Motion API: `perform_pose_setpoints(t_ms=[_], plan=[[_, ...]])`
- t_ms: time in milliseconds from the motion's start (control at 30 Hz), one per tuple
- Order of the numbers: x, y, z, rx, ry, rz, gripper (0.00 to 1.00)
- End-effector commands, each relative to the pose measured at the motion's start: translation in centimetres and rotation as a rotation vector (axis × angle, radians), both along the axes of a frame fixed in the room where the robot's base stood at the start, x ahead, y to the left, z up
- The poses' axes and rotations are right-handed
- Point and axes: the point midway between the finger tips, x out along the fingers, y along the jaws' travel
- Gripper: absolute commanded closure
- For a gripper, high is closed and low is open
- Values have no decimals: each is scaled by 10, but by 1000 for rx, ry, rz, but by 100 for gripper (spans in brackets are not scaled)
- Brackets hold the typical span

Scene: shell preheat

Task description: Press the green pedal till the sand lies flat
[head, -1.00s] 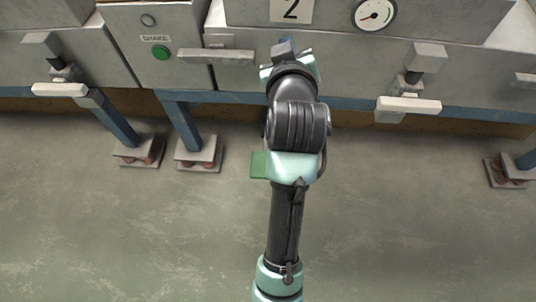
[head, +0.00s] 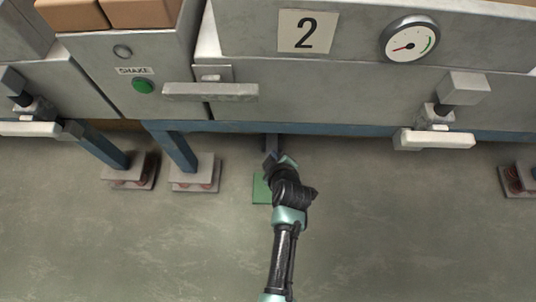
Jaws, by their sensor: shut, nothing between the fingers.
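The green pedal (head: 260,189) is a flat green plate low by the floor, under the front of the machine. My arm covers its right part. My gripper (head: 269,160) is small and dark in the head view, at the far end of my arm, just beyond the pedal's upper edge in the picture. It is shut and holds nothing. I cannot tell whether it touches the pedal or hangs above it. The sand does not show.
The grey machine (head: 330,92) has a "2" plate (head: 307,32), a gauge (head: 409,38) with its needle in the red, and a green SHAKE button (head: 143,86). A bar handle (head: 210,91) juts out. Spring-mounted feet (head: 195,174) stand left.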

Motion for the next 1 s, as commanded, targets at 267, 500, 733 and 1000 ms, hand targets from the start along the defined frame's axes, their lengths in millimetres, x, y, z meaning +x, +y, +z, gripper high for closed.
perform_pose_setpoints(t_ms=[267,500,733,1000], plan=[[-3,0,-4,-4,6,6,100],[-2,0,-5,-3,4,5,100],[-3,0,-22,-3,5,5,100],[-5,0,-60,-2,5,6,100]])
